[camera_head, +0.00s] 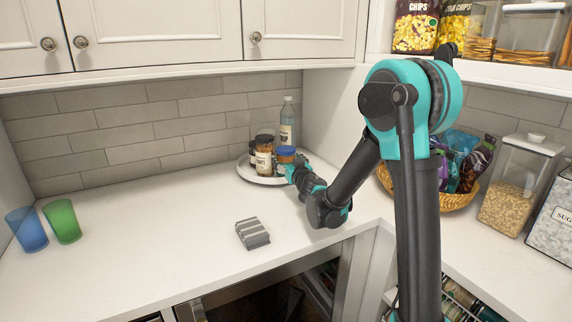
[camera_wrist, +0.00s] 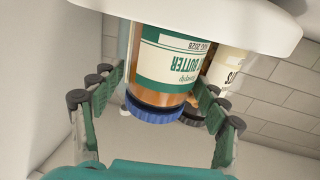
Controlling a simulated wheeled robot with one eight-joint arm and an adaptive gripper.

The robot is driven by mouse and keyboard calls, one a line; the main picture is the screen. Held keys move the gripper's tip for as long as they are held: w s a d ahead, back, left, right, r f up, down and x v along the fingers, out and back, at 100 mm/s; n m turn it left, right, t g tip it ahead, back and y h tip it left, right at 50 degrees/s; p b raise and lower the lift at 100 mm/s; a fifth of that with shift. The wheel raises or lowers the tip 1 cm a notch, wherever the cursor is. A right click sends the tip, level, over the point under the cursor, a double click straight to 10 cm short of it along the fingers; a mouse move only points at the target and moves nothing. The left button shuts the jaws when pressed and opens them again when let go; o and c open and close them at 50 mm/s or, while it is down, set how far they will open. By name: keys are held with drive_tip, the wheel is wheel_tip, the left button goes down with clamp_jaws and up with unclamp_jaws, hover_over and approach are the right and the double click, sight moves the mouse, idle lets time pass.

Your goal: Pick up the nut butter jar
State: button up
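The nut butter jar, with a blue lid and a green-and-white label reading BUTTER, stands on a round white tray (camera_head: 245,173) in the head view (camera_head: 287,154). It appears upside down in the wrist view (camera_wrist: 165,75). My gripper (camera_wrist: 160,85) is open, with one finger on each side of the jar; the fingertips are close to its sides, and I cannot tell whether they touch. In the head view my gripper (camera_head: 295,168) reaches the jar from the front right and hides its lower part.
A pale-labelled jar (camera_head: 263,160) stands close beside it, with a clear bottle (camera_head: 287,122) behind. A grey striped block (camera_head: 252,233) lies on the counter. Green (camera_head: 62,221) and blue (camera_head: 27,230) cups stand at left. A wicker basket (camera_head: 455,201) is at right. The counter's middle left is clear.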

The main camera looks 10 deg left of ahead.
drive_tip(key=c, duration=1.4)
drive_tip(key=shift+o, duration=0.2)
drive_tip(key=shift+r, duration=0.2)
